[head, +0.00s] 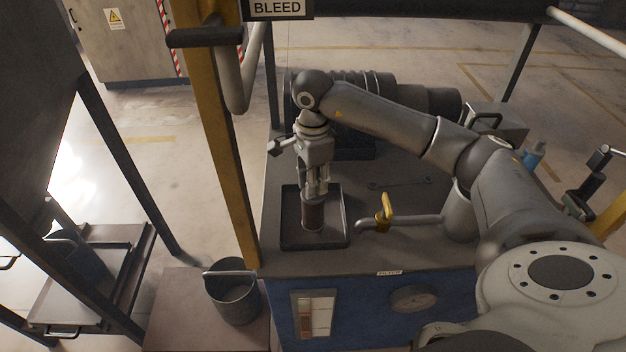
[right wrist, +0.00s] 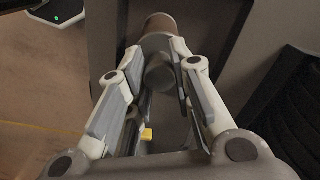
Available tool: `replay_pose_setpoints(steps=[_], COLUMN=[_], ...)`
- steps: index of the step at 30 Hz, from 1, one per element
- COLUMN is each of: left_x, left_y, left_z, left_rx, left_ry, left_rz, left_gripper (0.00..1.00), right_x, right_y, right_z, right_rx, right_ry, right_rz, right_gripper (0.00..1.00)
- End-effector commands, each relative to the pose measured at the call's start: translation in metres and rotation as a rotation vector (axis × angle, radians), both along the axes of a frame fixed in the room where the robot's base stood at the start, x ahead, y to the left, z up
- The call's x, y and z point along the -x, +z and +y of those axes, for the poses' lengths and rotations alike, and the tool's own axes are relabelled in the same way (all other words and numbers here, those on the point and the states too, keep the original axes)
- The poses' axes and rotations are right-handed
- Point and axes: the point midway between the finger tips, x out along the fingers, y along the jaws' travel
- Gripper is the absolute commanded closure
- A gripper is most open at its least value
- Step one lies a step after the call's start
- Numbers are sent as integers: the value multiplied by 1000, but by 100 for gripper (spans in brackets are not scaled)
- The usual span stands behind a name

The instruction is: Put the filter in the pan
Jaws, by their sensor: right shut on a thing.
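The filter (head: 313,217) is a small upright cylinder with a brown body, inside the outline of the dark square pan (head: 288,215) on the bench top. Its lower end appears at or very near the pan floor; I cannot tell whether it touches. My right gripper (head: 317,191) points down from above and is shut on the upper part of the filter. In the right wrist view the filter (right wrist: 158,24) sits between the two fingertips (right wrist: 157,52). My left gripper is not in view.
A yellow-handled valve on a pipe (head: 384,212) stands just right of the pan. A large ribbed dark cylinder (head: 430,102) lies behind. A yellow post (head: 218,120) rises left of the bench, with a bucket (head: 236,300) below. A thin tool (head: 400,183) lies on the bench.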

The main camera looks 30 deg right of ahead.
Motion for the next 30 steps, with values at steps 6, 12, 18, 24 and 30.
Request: replay_pose_setpoints(steps=[6,12,18,24,30], left_x=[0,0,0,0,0], left_y=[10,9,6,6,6], left_z=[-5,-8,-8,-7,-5], left_rx=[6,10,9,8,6], left_ry=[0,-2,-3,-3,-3], left_rz=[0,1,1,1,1], left_gripper=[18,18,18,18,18], right_x=[0,0,0,0,0], right_y=[-13,-13,-16,-16,-15], right_z=[0,0,0,0,0], right_rx=[0,-1,-1,0,-1], right_ry=[-1,-1,-1,-1,-1], right_rz=[-2,-3,-2,-2,-2], right_gripper=[100,100,70,57,57])
